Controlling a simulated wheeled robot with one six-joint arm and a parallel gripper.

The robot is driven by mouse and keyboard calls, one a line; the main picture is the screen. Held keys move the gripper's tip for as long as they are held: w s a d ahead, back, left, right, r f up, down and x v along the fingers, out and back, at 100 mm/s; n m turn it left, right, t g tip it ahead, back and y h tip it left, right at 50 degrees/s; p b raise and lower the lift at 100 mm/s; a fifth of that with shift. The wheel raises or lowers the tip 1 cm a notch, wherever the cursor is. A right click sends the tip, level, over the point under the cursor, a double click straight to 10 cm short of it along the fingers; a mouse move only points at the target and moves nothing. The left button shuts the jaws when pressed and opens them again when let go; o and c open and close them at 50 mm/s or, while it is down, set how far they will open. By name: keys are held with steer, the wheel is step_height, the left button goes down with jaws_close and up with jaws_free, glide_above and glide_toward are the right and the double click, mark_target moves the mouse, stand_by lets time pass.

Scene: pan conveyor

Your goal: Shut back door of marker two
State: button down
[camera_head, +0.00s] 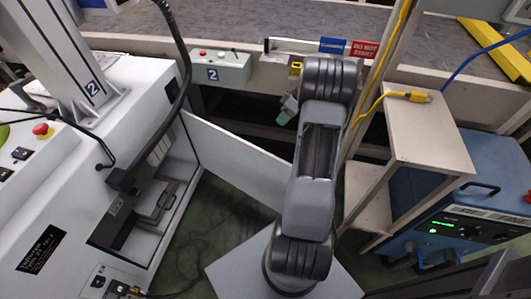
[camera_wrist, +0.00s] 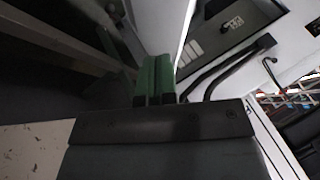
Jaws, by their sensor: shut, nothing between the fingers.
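Marker two is the white machine (camera_head: 75,190) at the left of the head view, with a "2" plate on its column. Its back door (camera_head: 240,160) is a white panel standing wide open, reaching right from the machine toward my arm. My gripper (camera_head: 284,117) is beyond the door, close to its far side; whether they touch cannot be told. In the wrist view the green fingers (camera_wrist: 154,78) are together with nothing between them. A narrow pale edge, likely the door (camera_wrist: 185,35), shows just right of the fingertips.
The open compartment (camera_head: 150,205) of the machine shows a grey device and a black cable. A control box (camera_head: 220,68) marked 2 stands behind. A wooden stand (camera_head: 425,135) and a blue unit (camera_head: 460,205) are close on the right. Green floor lies below the door.

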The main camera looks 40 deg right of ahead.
steer(key=s+a+b+x, duration=0.1)
steer(key=b+x, duration=0.2)
steer(key=x, duration=0.9)
steer(key=shift+s+a, duration=0.3)
steer(key=shift+s, duration=0.1)
